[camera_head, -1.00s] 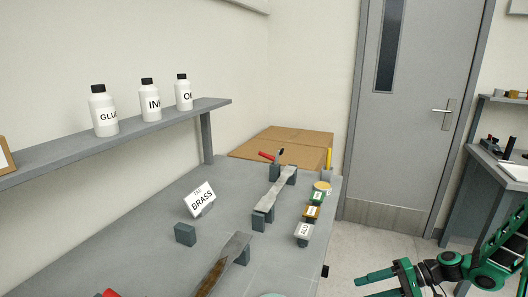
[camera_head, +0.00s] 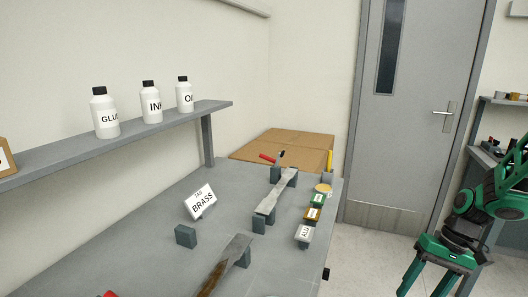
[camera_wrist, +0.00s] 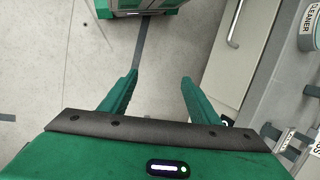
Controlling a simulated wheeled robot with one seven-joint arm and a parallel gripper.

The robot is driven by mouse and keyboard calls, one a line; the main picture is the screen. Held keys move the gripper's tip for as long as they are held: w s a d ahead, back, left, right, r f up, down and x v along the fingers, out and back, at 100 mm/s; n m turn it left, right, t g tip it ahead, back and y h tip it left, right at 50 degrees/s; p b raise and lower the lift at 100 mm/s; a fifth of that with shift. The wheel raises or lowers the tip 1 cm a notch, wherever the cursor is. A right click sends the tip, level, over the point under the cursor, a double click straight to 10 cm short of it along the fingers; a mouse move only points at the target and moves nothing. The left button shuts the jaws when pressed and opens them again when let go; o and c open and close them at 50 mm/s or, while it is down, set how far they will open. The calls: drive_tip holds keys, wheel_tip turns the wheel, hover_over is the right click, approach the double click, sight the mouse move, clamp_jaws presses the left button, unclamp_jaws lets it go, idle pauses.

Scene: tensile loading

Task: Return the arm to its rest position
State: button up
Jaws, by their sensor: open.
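My gripper (camera_head: 426,284) is at the lower right of the head view, in front of the door and to the right of the grey bench. Its two green fingers point down and are apart, with nothing between them. In the wrist view my gripper (camera_wrist: 160,82) shows its fingers spread over bare floor. My green arm comes in from the right edge of the head view.
The grey bench (camera_head: 150,244) carries metal strips on blocks, a BRASS sign (camera_head: 201,202) and small labelled blocks. A shelf (camera_head: 120,133) holds white bottles. A door (camera_head: 400,110) stands behind. The wrist view shows a cabinet (camera_wrist: 235,60) on the right.

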drive_tip(key=s+d+r+m+h, duration=0.1)
drive_tip(key=s+r+m+h, duration=0.1)
drive_tip(key=s+r, duration=0.4)
drive_tip(key=s+r+m+t+h, duration=0.1)
drive_tip(key=s+r, duration=0.5)
drive_tip(key=s, duration=0.5)
drive_tip(key=shift+s+d+m+h, duration=0.35)
drive_tip(key=shift+m+h, duration=0.05)
